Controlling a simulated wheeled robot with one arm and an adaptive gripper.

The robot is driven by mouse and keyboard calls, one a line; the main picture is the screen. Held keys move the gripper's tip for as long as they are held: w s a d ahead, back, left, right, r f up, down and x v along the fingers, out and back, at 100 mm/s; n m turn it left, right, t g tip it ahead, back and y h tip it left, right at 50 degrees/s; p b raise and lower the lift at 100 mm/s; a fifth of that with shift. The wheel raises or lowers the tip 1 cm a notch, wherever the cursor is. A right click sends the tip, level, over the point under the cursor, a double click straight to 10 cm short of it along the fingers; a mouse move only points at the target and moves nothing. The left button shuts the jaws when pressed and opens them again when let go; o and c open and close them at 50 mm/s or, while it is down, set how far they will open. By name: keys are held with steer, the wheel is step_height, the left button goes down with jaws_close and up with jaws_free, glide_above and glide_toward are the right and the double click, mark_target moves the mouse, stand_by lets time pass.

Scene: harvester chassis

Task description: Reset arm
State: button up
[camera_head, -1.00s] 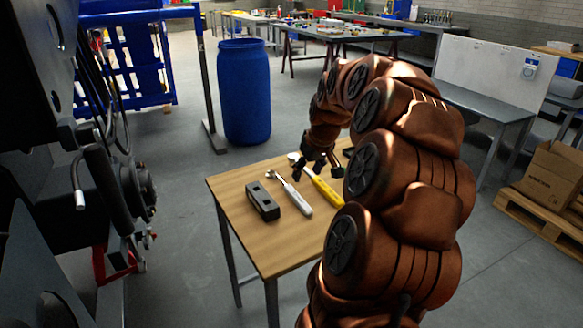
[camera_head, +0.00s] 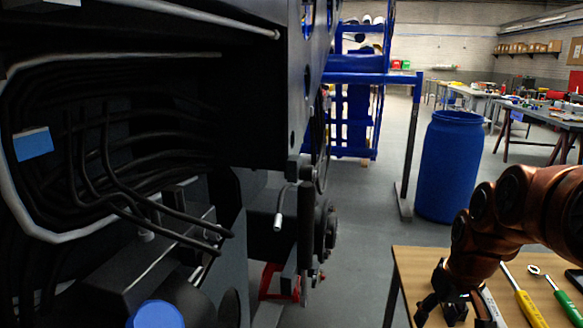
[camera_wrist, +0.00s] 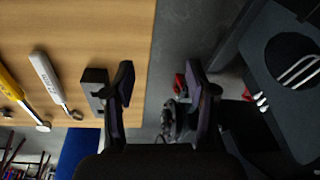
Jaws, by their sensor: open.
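My arm (camera_head: 510,215) comes in from the right in the head view. My gripper (camera_head: 442,300) hangs over the left part of the wooden table (camera_head: 415,262). In the wrist view my gripper (camera_wrist: 160,88) has its two fingers wide apart and nothing between them. The left finger is over the table side, beside a dark block (camera_wrist: 95,88); the right finger shows against the floor and machine. I cannot tell whether the left finger touches the block.
White-handled (camera_head: 490,306), yellow-handled (camera_head: 525,304) and green-handled (camera_head: 566,302) tools lie on the table. The dark harvester chassis (camera_head: 230,75), with hoses, fills the left. A blue barrel (camera_head: 450,165) stands behind the table. Grey floor (camera_head: 350,225) is clear between chassis and table.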

steer(key=s+a+f+g, duration=0.25)
steer(key=s+a, duration=0.45)
steer(key=s, duration=0.4)
steer(key=s+a+f+g, duration=0.25)
steer(key=s+a, duration=0.45)
steer(key=s, duration=0.4)
step_height(320, 180, up, 13)
steer(key=t+p, duration=0.1)
steer(key=p, duration=1.1)
steer(key=shift+w+n+h, duration=0.25)
steer(key=shift+n+h, duration=0.05)
steer(key=shift+h, duration=0.1)
steer(key=shift+a, duration=0.1)
